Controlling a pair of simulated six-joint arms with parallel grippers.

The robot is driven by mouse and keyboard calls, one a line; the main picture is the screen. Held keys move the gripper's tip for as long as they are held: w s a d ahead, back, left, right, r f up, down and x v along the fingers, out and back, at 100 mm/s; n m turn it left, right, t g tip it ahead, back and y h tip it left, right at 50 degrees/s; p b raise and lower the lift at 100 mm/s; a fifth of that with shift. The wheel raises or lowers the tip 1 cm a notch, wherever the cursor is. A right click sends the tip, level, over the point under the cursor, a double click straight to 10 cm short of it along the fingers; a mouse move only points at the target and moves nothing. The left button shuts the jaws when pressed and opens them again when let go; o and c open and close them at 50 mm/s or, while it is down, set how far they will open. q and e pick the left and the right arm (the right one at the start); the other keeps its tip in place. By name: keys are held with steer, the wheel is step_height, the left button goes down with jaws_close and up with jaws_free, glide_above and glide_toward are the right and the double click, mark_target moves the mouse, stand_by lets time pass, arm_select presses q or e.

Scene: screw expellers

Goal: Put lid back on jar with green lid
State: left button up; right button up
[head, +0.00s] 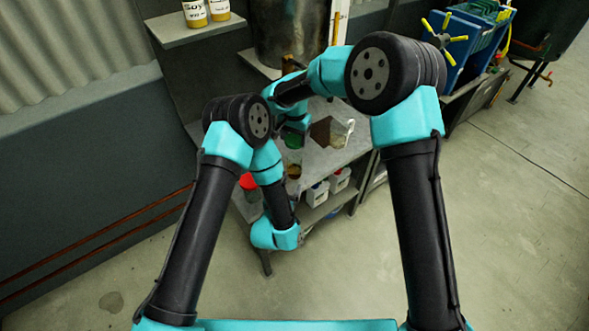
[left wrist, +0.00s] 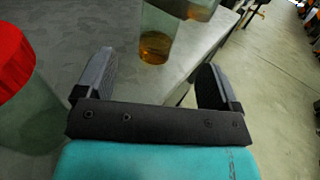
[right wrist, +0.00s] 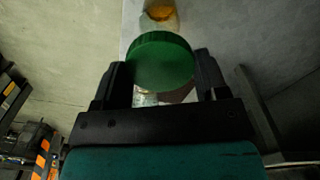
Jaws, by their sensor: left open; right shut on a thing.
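The green lid (right wrist: 160,62) is between the fingers of my right gripper (right wrist: 161,64), which is shut on it. The green lid (head: 293,139) also shows in the head view, above the bench. An open glass jar with amber contents (left wrist: 155,45) stands on the bench ahead of my left gripper (left wrist: 158,65). My left gripper is open and empty, with its fingers apart and short of the jar. The jar (head: 293,171) shows partly behind my left arm in the head view. In the right wrist view, amber contents (right wrist: 160,12) show beyond the lid.
A jar with a red lid (left wrist: 14,60) stands close to the left of my left gripper. A brown heap and a white scoop (head: 347,132) lie on the grey bench (head: 345,155). White tubs (head: 317,194) stand on the shelf below. The bench edge is close to the jar.

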arm_select(q)
steer(key=x, duration=1.1)
steer(key=shift+w+d, duration=0.15)
steer(key=shift+w, duration=0.15)
steer(key=c, duration=1.4)
steer(key=shift+o, duration=0.2)
arm_select(e)
glide_above(295, 154)
steer(key=s, duration=0.2)
steer(key=shift+s+f, duration=0.2)
steer(key=shift+f, duration=2.35)
steer(key=shift+f, duration=0.85)
steer(key=shift+f, duration=0.6)
